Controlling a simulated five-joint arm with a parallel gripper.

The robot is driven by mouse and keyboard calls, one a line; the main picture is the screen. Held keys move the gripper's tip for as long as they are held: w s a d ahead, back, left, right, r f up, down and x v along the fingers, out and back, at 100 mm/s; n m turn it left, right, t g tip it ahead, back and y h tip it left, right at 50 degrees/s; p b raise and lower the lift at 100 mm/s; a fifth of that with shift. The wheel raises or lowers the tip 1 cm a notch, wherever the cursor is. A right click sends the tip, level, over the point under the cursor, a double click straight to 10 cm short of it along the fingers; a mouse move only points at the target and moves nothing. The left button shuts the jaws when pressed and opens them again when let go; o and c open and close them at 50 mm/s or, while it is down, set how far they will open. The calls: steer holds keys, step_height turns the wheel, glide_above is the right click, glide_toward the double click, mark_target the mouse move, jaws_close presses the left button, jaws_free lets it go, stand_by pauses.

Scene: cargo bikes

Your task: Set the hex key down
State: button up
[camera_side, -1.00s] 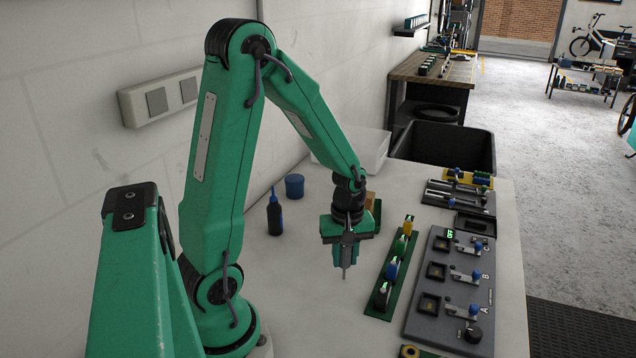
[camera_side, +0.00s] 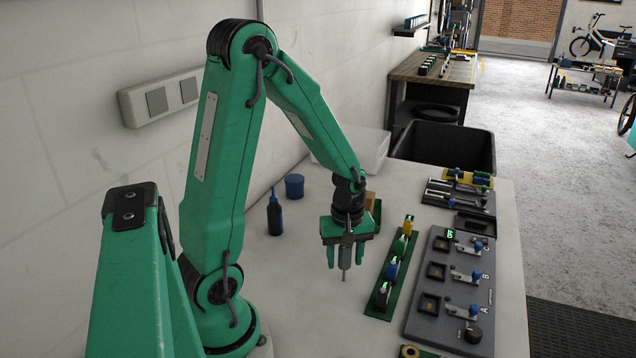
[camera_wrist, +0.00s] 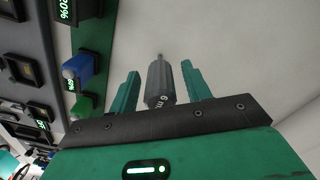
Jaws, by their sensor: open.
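The hex key is a grey tool with a dark, thick handle marked with a 6 and a thin shank. In the side view the hex key (camera_side: 346,274) stands upright below my wrist, shank end down. In the wrist view the hex key (camera_wrist: 160,84) lies between my fingers with a clear gap on both sides. My gripper (camera_side: 346,262) is open around it; it also shows open in the wrist view (camera_wrist: 160,69). I cannot tell whether the tip touches the white table.
A green strip (camera_side: 378,312) with coloured blocks stands just right of my gripper, beside a grey panel (camera_side: 425,312) with blue levers. A black bin (camera_side: 482,150) is behind. Bare table lies in front.

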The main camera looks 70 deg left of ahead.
step_height(320, 180, up, 12)
steer(key=shift+r, duration=0.1)
stand_by(0.6)
stand_by(0.5)
steer(key=shift+d+r+m, duration=0.3)
steer(key=shift+m, duration=0.1)
steer(key=s+d+r+m+t, duration=0.5)
steer(key=d+m, duration=0.5)
steer(key=m, duration=0.5)
steer(key=shift+s+d+r+t, duration=0.15)
steer(key=shift+s+r+t, duration=0.15)
steer(key=shift+s+r, duration=0.75)
steer(key=shift+w, duration=0.1)
